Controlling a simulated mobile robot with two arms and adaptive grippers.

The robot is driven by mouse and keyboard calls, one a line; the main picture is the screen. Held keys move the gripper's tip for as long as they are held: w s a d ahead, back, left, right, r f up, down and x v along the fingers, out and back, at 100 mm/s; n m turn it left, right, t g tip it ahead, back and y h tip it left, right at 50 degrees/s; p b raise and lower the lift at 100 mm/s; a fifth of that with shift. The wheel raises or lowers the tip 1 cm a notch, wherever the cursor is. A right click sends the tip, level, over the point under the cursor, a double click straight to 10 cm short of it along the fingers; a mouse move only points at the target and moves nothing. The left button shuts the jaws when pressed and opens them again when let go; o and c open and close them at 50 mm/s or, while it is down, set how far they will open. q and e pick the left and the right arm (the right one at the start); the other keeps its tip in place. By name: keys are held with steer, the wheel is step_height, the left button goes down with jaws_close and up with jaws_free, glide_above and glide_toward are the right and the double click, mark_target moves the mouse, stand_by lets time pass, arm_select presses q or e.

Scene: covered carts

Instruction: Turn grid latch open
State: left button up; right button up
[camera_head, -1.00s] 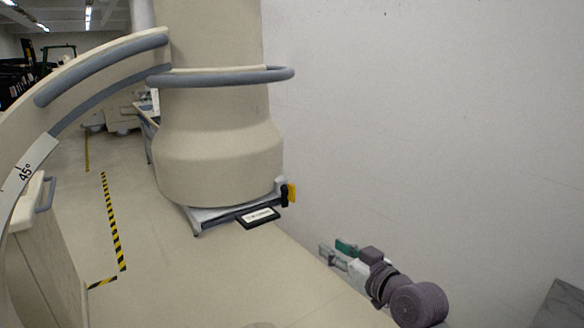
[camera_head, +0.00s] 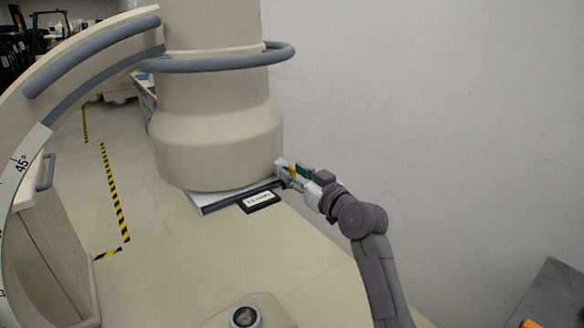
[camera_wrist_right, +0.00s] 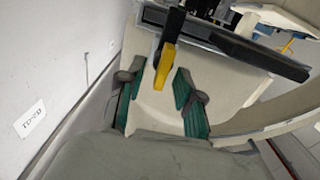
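The grid latch (camera_wrist_right: 165,66) is a yellow lever on a black mount at the grid's end, below the big cream column head. In the right wrist view it lies between and just ahead of my right gripper's green-padded fingers (camera_wrist_right: 160,84). The fingers stand apart on both sides, with gaps to the lever. In the head view my right gripper (camera_head: 293,171) is at the latch, which is mostly hidden; only a bit of yellow (camera_head: 292,171) shows. My left gripper is not in view.
The grid tray (camera_head: 225,199) with a black labelled plate (camera_head: 259,202) sits under the column head (camera_head: 215,140). A grey ring rail (camera_head: 220,62) surrounds the head. A white wall (camera_head: 430,110) is close on the right. A curved cream arm (camera_head: 60,80) stands left.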

steer(key=shift+w+a, duration=0.35)
steer(key=shift+w, duration=0.1)
jaws_close()
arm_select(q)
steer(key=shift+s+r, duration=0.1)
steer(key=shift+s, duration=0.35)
